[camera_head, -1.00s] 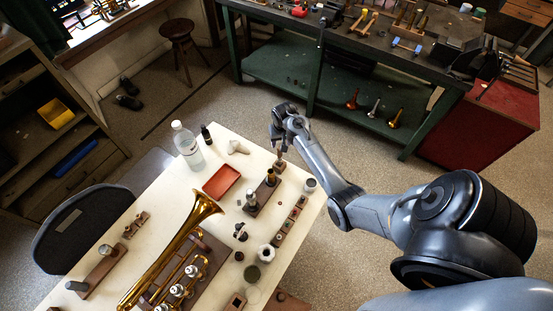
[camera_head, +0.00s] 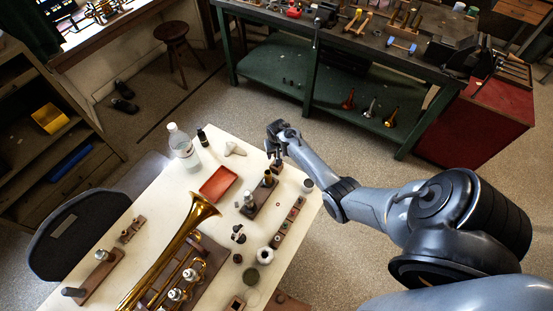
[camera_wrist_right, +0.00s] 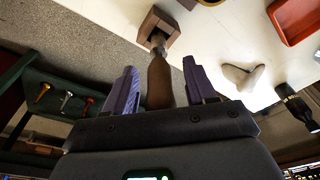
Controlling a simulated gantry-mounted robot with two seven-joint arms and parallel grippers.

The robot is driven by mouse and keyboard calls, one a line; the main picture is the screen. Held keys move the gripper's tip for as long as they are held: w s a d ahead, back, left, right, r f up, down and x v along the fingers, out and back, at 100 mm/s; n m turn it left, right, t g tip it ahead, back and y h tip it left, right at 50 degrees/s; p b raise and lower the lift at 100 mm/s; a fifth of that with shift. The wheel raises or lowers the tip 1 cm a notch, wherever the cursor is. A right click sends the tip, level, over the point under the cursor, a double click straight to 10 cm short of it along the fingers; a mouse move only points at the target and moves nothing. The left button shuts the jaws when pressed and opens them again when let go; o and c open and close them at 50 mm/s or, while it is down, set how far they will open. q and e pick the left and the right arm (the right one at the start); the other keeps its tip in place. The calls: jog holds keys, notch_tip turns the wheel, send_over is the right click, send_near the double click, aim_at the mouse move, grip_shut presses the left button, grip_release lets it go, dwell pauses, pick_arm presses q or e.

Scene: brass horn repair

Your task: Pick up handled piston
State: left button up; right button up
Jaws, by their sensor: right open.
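The handled piston shows in the right wrist view as a brown wooden handle (camera_wrist_right: 159,82) with a grey metal part at its far end, set in a square wooden block (camera_wrist_right: 159,27) on the white table. My right gripper (camera_wrist_right: 160,68) is open, with one purple finger on each side of the handle and visible gaps between. In the head view my right gripper (camera_head: 274,158) is low over the table's far right edge, and it largely hides the handled piston and its block. My left gripper is not in view.
A red tray (camera_head: 218,184), water bottle (camera_head: 183,150), small black bottle (camera_head: 202,138) and white piece (camera_head: 234,149) lie left of the gripper. A wooden stand (camera_head: 261,199) with upright parts is close in front. The brass trumpet (camera_head: 170,245) lies nearer.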

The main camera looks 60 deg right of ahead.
jog(key=shift+c, duration=0.2)
grip_shut()
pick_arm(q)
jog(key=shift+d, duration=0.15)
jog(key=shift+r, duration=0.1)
pick_arm(e)
jog(key=shift+r, duration=0.15)
